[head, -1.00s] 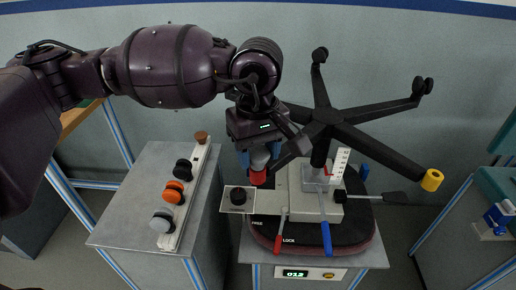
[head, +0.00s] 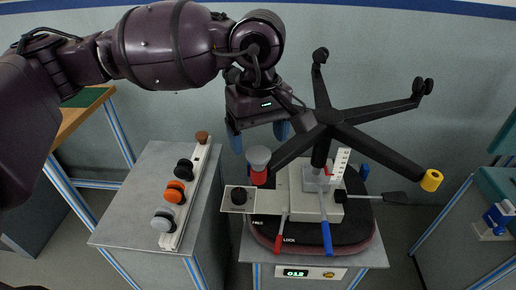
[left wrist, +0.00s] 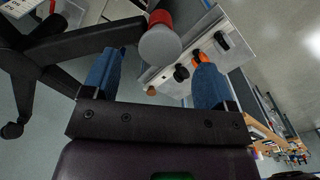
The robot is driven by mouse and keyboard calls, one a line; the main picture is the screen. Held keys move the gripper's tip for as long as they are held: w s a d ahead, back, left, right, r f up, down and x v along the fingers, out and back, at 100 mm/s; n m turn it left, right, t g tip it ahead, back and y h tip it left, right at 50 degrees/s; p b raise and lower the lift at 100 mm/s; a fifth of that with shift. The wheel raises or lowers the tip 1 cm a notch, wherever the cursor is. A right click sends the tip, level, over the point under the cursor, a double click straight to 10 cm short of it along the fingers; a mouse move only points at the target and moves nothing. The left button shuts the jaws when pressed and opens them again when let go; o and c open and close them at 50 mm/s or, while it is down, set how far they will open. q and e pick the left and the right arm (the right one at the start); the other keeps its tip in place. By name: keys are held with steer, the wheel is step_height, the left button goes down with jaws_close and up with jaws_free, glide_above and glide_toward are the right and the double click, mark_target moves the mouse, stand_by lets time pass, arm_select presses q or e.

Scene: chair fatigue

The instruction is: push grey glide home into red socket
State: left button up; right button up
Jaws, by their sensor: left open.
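The grey glide (head: 258,156) stands upright at the red socket (head: 259,178), on the end of a black chair-base leg. Its wide grey head sits above the red; I cannot tell how deep its stem is in. My left gripper (head: 259,134) is open and empty just above the glide, its blue fingers spread to either side and apart from it. In the left wrist view the glide (left wrist: 160,46) shows head-on beyond the open fingers, with the red socket (left wrist: 160,18) behind it. My right gripper is not in view.
The black star-shaped chair base (head: 328,118) spreads to the right of my gripper, with a yellow socket (head: 432,180) on another leg. A rack (head: 184,195) with orange, black and grey glides stands on the left cabinet. Red and blue levers (head: 326,236) are in front.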

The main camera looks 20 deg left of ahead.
mark_target(259, 153)
arm_select(q)
step_height(259, 153, up, 6)
steer(key=shift+f, duration=0.15)
steer(key=shift+r, duration=0.55)
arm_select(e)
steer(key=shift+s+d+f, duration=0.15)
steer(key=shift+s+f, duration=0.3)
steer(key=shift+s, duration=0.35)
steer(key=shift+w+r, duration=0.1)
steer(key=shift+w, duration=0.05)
